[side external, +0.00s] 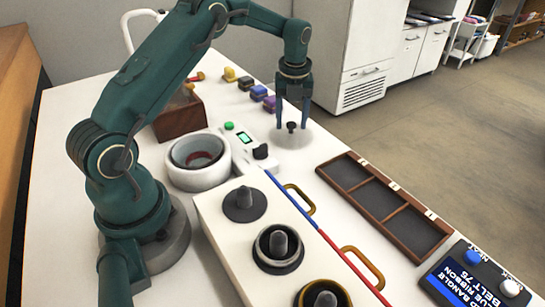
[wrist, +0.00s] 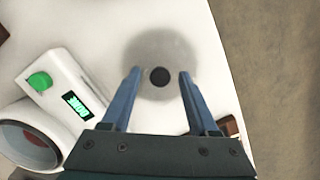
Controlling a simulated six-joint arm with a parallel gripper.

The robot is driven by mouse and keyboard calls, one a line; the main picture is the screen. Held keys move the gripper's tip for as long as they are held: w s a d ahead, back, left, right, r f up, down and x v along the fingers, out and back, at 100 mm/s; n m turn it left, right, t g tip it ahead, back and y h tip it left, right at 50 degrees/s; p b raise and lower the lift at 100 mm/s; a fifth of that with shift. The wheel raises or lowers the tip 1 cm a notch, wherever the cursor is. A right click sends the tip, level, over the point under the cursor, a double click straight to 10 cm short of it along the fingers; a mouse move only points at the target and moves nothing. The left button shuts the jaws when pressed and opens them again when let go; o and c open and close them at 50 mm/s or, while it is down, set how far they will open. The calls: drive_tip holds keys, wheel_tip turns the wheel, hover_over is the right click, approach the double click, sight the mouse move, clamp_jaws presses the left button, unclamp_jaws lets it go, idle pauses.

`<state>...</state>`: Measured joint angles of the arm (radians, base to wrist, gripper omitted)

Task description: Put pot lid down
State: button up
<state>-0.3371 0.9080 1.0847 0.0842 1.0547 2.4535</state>
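The pot lid (side external: 292,139) is a pale grey, see-through-looking disc with a dark round knob (side external: 291,126). It appears to lie flat on the white table; in the wrist view the lid (wrist: 160,45) sits near the table's edge. My gripper (side external: 291,123) points down over it. In the wrist view its fingers (wrist: 159,74) stand apart on either side of the knob (wrist: 160,77), with a gap on both sides. The white round pot (side external: 183,178) stands open to the left, with a grey rim and something red inside.
A white control box with a green button (side external: 229,126) and black dial (side external: 261,152) stands between pot and lid. A brown three-part tray (side external: 349,189) lies to the right. Small coloured blocks (side external: 258,93) and a wooden box (side external: 179,122) are behind. The table edge is close to the lid.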

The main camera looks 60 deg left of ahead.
sight(291, 136)
drive_tip(key=s+d+r+n+t, duration=0.1)
drive_tip(key=s+d+r+n, duration=0.15)
drive_tip(key=r, duration=0.55)
drive_tip(key=s+d+r+n, duration=0.2)
drive_tip(key=d+r+n, duration=0.1)
drive_tip(key=r, duration=0.6)
drive_tip(key=s+d+f+n+t, duration=0.1)
drive_tip(key=s+d+n, duration=0.2)
drive_tip(key=s+n, duration=0.3)
drive_tip(key=s+d+f+n+t, duration=0.1)
drive_tip(key=s+d+n, duration=0.2)
drive_tip(key=s+n, duration=0.3)
drive_tip(key=s+d+f+n+t+h, duration=0.1)
drive_tip(key=s+d+n, duration=0.2)
drive_tip(key=s+n, duration=0.3)
drive_tip(key=shift+d+f+n+t, duration=0.2)
drive_tip(key=shift+f+n+t, duration=0.15)
drive_tip(key=shift+n, duration=0.2)
